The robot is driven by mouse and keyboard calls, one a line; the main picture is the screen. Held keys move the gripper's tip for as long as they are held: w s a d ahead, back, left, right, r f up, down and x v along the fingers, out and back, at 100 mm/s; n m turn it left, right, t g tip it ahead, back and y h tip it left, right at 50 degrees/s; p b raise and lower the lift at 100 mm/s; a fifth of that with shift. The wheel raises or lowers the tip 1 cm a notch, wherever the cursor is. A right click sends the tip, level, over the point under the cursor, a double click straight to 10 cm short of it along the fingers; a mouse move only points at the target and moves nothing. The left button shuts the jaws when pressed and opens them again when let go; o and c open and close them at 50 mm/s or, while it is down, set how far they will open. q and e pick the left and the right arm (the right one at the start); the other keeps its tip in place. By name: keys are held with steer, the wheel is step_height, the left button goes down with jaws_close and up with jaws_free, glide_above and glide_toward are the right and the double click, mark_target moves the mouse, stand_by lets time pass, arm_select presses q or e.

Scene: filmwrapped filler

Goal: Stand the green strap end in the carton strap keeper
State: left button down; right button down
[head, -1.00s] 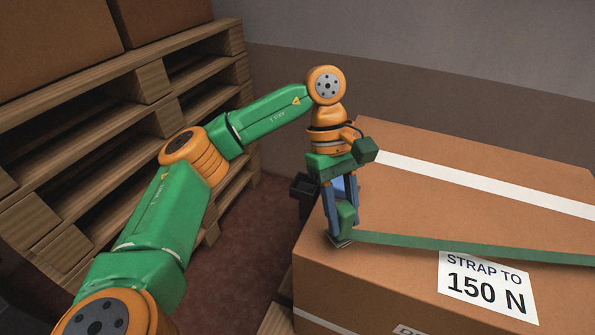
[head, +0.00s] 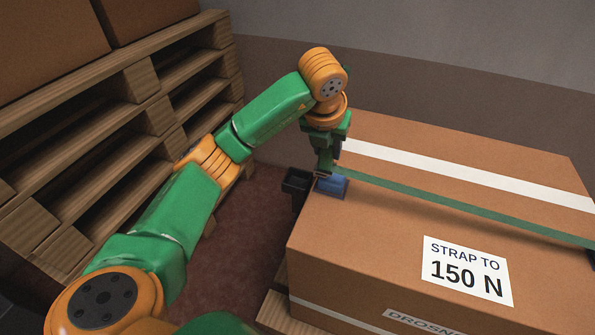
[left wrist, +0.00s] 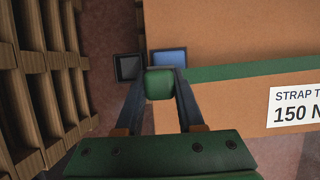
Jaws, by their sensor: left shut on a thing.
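My left gripper (head: 326,160) is shut on the green strap end (left wrist: 159,84), a small green block between its fingers in the left wrist view. The green strap (head: 450,208) runs from there to the right across the carton top (head: 370,235). A dark open-topped box (head: 297,181) stands just off the carton's left edge. A blue block (head: 333,187) sits beside it at the carton's edge. In the left wrist view the strap end appears just below the dark box (left wrist: 128,67) and the blue block (left wrist: 168,57). I cannot tell which is the keeper. My right gripper is not in view.
Wooden pallets (head: 150,115) are stacked at the left with cartons (head: 50,40) on top. A white band (head: 470,178) crosses the carton behind the strap. A white "150 N" label (head: 467,271) lies at its front. Reddish floor shows between pallets and carton.

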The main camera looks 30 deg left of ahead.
arm_select(q)
steer(key=a+f, duration=0.2)
steer(key=f, duration=0.1)
steer(key=a+f, duration=0.5)
steer(key=f, duration=0.1)
steer(key=shift+w+a+f, duration=0.15)
steer(key=shift+a+f, duration=0.05)
steer(key=shift+a, duration=0.2)
steer(key=shift+f, duration=0.4)
steer(key=c, duration=0.5)
jaws_free()
